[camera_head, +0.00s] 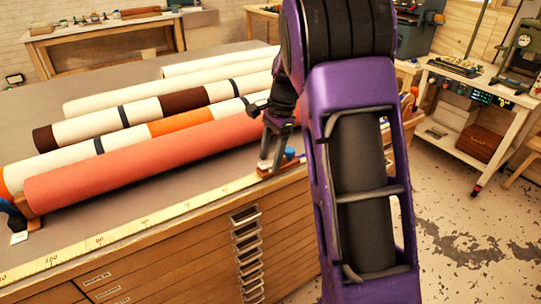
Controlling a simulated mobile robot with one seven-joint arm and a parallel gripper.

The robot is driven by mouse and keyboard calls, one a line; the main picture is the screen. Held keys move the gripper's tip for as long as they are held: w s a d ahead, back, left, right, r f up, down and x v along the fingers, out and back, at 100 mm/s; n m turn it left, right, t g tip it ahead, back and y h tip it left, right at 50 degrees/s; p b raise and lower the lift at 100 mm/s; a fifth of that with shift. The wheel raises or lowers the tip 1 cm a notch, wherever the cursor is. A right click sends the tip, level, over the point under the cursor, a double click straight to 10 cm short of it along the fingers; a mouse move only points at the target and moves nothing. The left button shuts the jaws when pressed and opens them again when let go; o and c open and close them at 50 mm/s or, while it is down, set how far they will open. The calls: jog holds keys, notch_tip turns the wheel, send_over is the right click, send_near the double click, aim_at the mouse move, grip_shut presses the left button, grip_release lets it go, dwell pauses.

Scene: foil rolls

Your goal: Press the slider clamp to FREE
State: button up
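A small brown-red slider clamp with a blue knob (290,153) sits at the front edge of the table, near the right end of the long red roll (150,160). My gripper (268,167) points down just left of the blue knob, its fingertips close to the clamp's base. I cannot tell whether they touch it. The fingers are small and dark here, and their gap is unclear. My purple arm hides what lies to the clamp's right. The clamp's FREE marking is not readable.
A yellow measuring strip (130,229) runs along the table's front edge above wooden drawers (170,275). A blue and dark clamp (14,217) stands at the red roll's left end. Several white, brown and orange rolls lie behind. A workbench (470,85) stands at right.

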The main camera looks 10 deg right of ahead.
jog(key=p+v, duration=0.3)
jog(key=v, duration=1.4)
jog(key=shift+r, duration=0.2)
jog(key=shift+d, duration=0.1)
